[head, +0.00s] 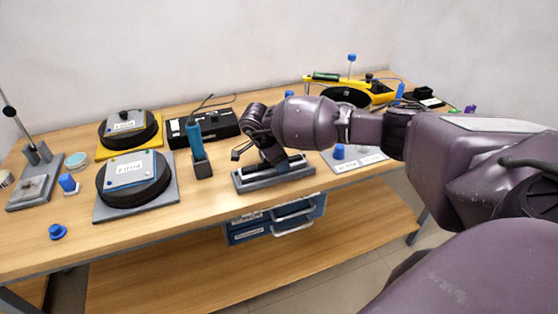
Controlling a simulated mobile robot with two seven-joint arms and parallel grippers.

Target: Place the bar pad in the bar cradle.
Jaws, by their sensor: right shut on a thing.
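The bar cradle (275,180) is a long grey tray near the front edge of the table, in the middle of the head view. My right gripper (262,152) reaches in from the right and points down over the cradle. It is shut on the bar pad (270,164), a dark piece mostly hidden by the fingers and wrist. The pad is low over the cradle; I cannot tell whether it touches it or is seated. My left gripper is not in view.
Two round black pads stand on a yellow base (152,154) and a grey base (163,205) at left. A blue-handled tool (195,142) stands upright in a holder left of the cradle. A black box (215,126) is behind. Drawers (272,222) hang below the table.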

